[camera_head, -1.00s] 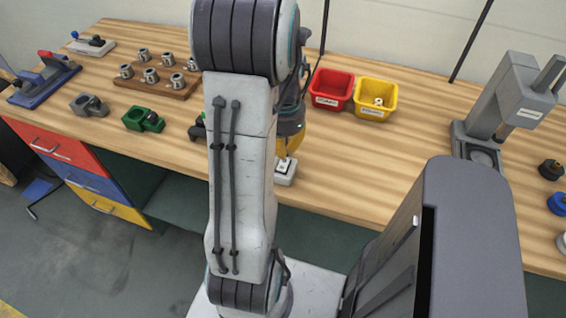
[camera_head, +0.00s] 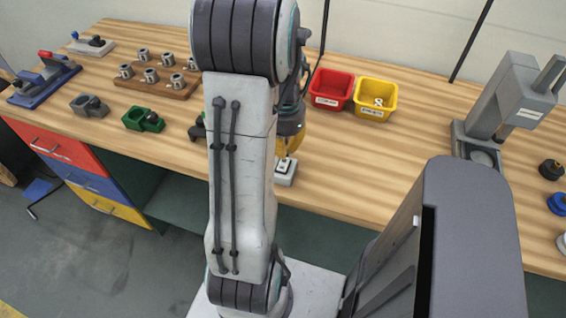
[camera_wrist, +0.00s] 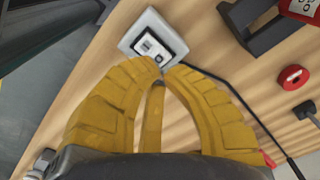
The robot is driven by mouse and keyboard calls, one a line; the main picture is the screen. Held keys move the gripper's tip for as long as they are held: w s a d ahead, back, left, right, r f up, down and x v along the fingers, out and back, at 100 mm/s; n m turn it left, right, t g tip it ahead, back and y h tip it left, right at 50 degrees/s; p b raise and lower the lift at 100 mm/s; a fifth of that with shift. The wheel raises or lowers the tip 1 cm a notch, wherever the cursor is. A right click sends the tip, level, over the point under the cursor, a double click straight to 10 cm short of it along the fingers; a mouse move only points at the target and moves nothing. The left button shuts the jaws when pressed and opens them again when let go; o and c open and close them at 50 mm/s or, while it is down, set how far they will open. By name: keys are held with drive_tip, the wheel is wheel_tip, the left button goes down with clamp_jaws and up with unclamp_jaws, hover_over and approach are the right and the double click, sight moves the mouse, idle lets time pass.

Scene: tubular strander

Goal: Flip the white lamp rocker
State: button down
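The lamp switch is a pale box (camera_wrist: 131,35) with a black face plate. It sits near the front edge of the bench and also shows in the head view (camera_head: 287,180). A small white rocker (camera_wrist: 148,46) is set in the black plate. Which way it is tilted is too small to tell. My gripper (camera_wrist: 165,66) has yellow fingers whose tips come together at the lower edge of the black plate. It looks shut with nothing held. I cannot tell whether the tips touch the rocker. In the head view my arm hides part of the gripper.
A dark cable (camera_wrist: 245,100) runs across the wood beside the switch. A red ring (camera_wrist: 293,77) lies to the right in the wrist view. Red (camera_head: 331,88) and yellow (camera_head: 376,98) bins stand behind. A grey press (camera_head: 505,95) stands at right.

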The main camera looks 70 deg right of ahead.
sight(285, 160)
drive_tip(key=shift+f+b, duration=1.6)
drive_tip(key=shift+f, duration=0.3)
idle(1.0)
drive_tip(key=shift+r, duration=0.1)
drive_tip(key=shift+r+p, duration=2.9)
drive_tip(key=shift+r, duration=0.6)
